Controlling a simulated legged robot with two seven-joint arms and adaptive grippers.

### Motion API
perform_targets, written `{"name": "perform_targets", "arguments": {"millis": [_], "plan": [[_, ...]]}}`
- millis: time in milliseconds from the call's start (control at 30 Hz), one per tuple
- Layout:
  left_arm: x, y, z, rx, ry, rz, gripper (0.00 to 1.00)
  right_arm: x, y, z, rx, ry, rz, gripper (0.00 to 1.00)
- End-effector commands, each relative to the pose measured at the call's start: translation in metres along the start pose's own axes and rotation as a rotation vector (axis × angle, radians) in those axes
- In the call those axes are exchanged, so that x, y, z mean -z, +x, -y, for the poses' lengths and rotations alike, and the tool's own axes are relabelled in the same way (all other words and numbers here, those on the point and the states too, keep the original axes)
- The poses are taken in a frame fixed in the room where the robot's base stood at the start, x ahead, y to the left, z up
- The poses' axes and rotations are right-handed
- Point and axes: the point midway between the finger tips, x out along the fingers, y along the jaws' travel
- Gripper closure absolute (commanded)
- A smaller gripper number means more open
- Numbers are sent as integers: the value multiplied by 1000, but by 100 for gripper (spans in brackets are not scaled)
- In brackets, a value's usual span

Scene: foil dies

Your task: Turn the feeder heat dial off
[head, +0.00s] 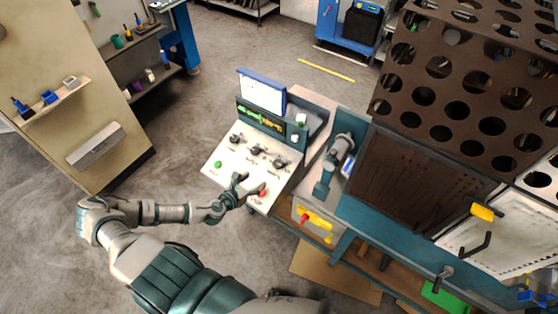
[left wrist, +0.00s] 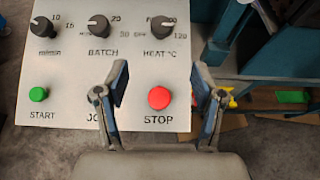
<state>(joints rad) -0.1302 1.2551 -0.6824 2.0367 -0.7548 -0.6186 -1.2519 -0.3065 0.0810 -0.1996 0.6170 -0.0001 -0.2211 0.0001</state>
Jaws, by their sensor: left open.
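The heat dial (left wrist: 162,27) is a dark knob labelled HEAT °C at the upper right of the white control panel (left wrist: 70,75). It also shows in the head view (head: 280,163) as the rightmost of the dials. Its pale mark appears to point to the upper right, but the exact setting is too small to read surely. My left gripper (left wrist: 165,95) is open and empty, with its fingers on either side of the red STOP button (left wrist: 159,97). It is below the heat dial in the wrist view and apart from it. The left gripper (head: 250,184) also shows over the panel's lower part in the head view.
The BATCH dial (left wrist: 99,26) and another dial (left wrist: 42,27) stand left of the heat dial. A blue-grey bench fixture (head: 338,155) stands close right of the panel.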

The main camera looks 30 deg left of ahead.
Motion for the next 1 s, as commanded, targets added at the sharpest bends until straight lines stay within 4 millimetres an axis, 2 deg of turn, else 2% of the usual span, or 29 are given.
{"name": "perform_targets", "arguments": {"millis": [167, 500, 700, 833, 1000], "plan": [[-3, 26, 1, -1, -3, 5, 32, 5, -4, -1, -1, 0, -6, 60], [-3, 107, 2, -3, -5, 3, 32, 8, -12, -1, -1, 0, -11, 60], [-2, 148, 1, -1, -6, 2, 32, 9, -12, -1, -1, 0, -12, 60], [-1, 162, 0, -2, -7, 1, 32, 10, -15, -1, -1, 0, -13, 60], [0, 170, 0, 0, -5, 1, 32, 10, -15, -1, -1, 0, -13, 60]]}}
